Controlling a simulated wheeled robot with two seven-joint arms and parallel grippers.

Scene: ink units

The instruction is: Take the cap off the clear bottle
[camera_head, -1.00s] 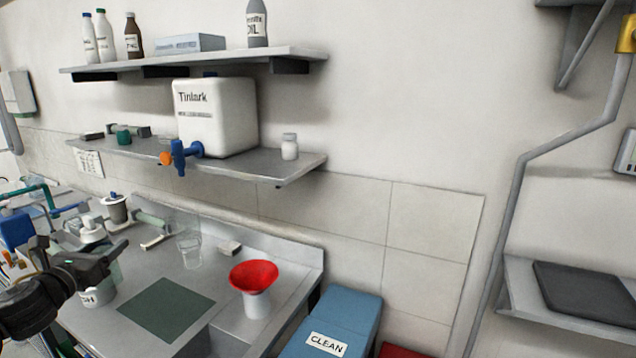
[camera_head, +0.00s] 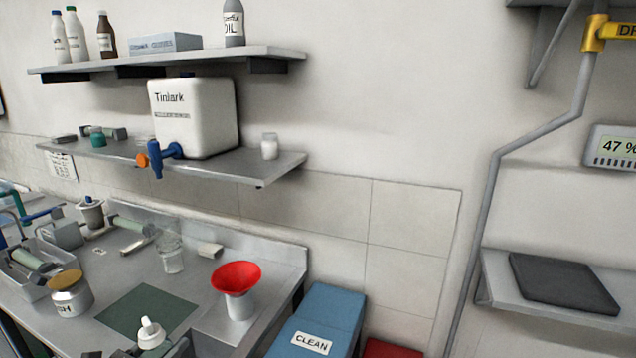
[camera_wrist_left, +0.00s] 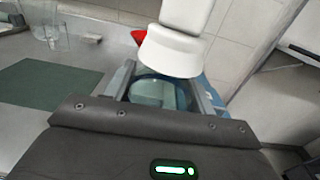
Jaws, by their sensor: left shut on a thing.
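My left gripper (camera_wrist_left: 164,92) is shut on the clear bottle (camera_wrist_left: 155,90), whose pale, see-through body shows between the two fingers in the left wrist view. A white cap with a spout-like top (camera_wrist_left: 170,50) sits on the bottle, just beyond the fingers. In the head view the white cap (camera_head: 150,334) shows at the bottom edge, in front of the dark green mat. Only a little of my left gripper (camera_head: 170,350) shows there, and the bottle's body is mostly cut off. My right gripper is not in view.
A red funnel (camera_head: 237,276) in a white holder stands right of the green mat (camera_head: 140,310). A tan-lidded jar (camera_head: 70,298) and a clear beaker (camera_head: 171,255) stand on the bench. A blue bin (camera_head: 330,305) marked CLEAN is at the right. A shelf above holds a white canister (camera_head: 200,125).

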